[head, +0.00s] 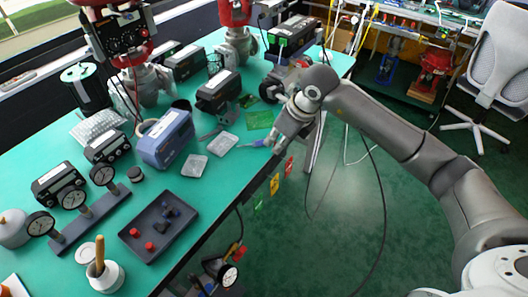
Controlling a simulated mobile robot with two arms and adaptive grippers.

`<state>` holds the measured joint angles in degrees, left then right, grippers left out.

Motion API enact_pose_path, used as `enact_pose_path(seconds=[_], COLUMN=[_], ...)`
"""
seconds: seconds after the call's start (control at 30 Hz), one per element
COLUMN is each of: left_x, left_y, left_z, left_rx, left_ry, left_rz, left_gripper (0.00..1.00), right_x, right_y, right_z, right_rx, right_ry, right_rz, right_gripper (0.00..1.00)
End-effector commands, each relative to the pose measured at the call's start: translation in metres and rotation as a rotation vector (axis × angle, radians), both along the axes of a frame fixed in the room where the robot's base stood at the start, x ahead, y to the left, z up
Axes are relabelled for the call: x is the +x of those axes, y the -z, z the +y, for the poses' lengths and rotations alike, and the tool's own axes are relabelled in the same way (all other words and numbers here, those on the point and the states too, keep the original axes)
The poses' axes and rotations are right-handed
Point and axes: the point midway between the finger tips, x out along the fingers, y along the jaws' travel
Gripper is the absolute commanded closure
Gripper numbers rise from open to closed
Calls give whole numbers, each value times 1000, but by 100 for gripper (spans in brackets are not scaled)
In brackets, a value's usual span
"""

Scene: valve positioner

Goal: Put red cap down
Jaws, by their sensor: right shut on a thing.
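My right gripper (277,143) reaches in from the right, over the near right edge of the green table (225,185). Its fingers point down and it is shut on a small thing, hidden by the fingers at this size. I cannot make out its colour. Two small red caps (150,246) lie in a dark tray (133,231) at the table's front, well to the left of the gripper. My left gripper is not in view.
A blue-tipped tool (258,143) lies close to the right gripper. Two clear small trays (222,144) and a blue-grey box (164,139) stand left of it. A gauge rack (89,217) and a white pot (105,275) stand front left. Bare table lies right of the dark tray.

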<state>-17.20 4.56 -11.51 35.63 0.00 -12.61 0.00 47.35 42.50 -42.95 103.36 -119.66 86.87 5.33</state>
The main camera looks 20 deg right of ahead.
Motion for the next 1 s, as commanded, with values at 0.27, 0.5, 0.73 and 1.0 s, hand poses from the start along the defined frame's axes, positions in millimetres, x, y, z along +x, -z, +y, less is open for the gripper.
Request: enact_pose_path(seconds=[0.27, 0.5, 0.73, 1.0], left_x=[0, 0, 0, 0], left_y=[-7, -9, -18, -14], left_z=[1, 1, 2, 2], left_rx=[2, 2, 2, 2], left_ry=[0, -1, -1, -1], left_rz=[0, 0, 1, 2], left_gripper=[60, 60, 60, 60], right_x=[27, 35, 34, 35], right_y=[44, 59, 86, 89], right_z=[20, 27, 25, 25], right_rx=[1, 0, -1, -1], right_ry=[0, -1, 0, -1], right_rz=[4, 5, 5, 3], right_gripper=[100, 100, 100, 100])
